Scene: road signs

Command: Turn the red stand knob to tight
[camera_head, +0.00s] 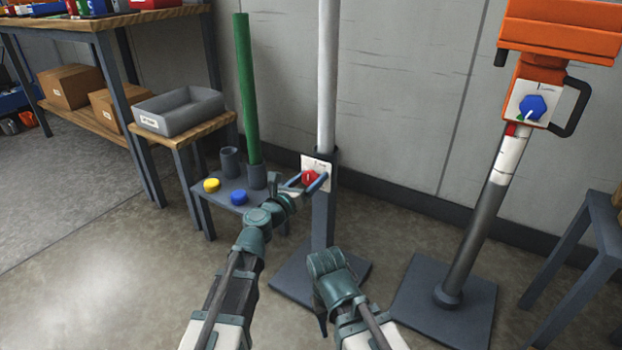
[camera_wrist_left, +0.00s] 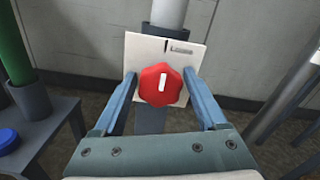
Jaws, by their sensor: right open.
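The red stand knob (camera_head: 309,177) sits on a white plate on the stand with the white pole (camera_head: 327,80). In the left wrist view, the red knob (camera_wrist_left: 160,85) faces me, its white pointer near upright. The white plate (camera_wrist_left: 140,50) has a dark tick and a small label above the knob, too small to read surely. My left gripper (camera_head: 315,180) is open, with one blue-grey finger on each side of the knob; small gaps seem to show in the left wrist view (camera_wrist_left: 160,92). My right gripper (camera_head: 322,318) is low in front of the stand's base, away from the knob.
A second stand with an orange head (camera_head: 560,40) and blue knob (camera_head: 533,108) is at right. A low table (camera_head: 222,190) with a green pole (camera_head: 246,90), yellow disc and blue disc stands left. A grey bin (camera_head: 178,112) is behind. Open floor lies front left.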

